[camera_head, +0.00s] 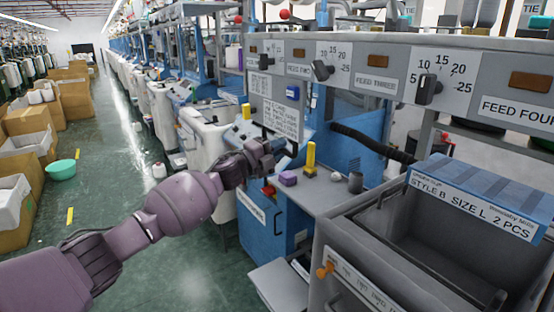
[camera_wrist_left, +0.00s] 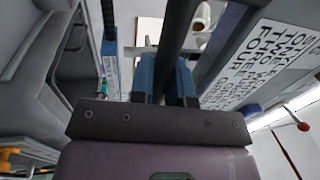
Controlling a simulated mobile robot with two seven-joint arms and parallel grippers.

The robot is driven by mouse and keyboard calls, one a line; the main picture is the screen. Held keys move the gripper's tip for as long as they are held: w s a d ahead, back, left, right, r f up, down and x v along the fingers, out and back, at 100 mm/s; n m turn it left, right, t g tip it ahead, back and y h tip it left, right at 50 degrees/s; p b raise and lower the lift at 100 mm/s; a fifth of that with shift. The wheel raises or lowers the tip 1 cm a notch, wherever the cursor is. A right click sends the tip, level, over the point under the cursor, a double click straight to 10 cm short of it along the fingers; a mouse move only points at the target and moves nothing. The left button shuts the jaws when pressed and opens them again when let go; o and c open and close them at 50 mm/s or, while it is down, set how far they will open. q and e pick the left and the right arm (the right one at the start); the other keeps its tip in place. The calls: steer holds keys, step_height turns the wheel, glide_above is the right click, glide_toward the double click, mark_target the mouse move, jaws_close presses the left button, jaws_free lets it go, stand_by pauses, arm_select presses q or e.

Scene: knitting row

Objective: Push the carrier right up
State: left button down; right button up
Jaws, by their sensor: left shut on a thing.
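My left gripper (camera_head: 268,150) reaches in beside the blue machine, just below the printed white sheet (camera_head: 272,115). In the left wrist view its blue fingers (camera_wrist_left: 166,82) are shut around a dark bar (camera_wrist_left: 178,35) that runs away from the wrist. In the head view the bar is mostly hidden by the gripper. I cannot make out which part is the carrier, or whether this bar belongs to it. My right gripper is in neither view.
A grey shelf with a yellow post (camera_head: 311,158), purple block (camera_head: 288,178) and dark cup (camera_head: 355,182) lies right of the gripper. An open grey bin (camera_head: 385,262) stands front right. Feed dials (camera_head: 428,90) line the panel above.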

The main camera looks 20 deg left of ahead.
mark_target(277, 90)
arm_select(q)
step_height(277, 90, up, 6)
steer(key=p, duration=0.3)
steer(key=shift+r, duration=0.25)
step_height(277, 90, up, 8)
steer(key=p, duration=0.5)
steer(key=shift+r+p, duration=0.1)
steer(key=shift+p, duration=0.25)
steer(key=shift+r, duration=0.25)
steer(key=shift+r+p, duration=0.2)
steer(key=shift+p, duration=0.15)
steer(key=shift+r, duration=0.25)
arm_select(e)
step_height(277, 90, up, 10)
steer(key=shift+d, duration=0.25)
arm_select(q)
steer(key=shift+r, duration=0.1)
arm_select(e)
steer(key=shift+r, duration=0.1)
arm_select(q)
steer(key=c, duration=1.2)
jaws_free()
steer(key=shift+o, duration=0.5)
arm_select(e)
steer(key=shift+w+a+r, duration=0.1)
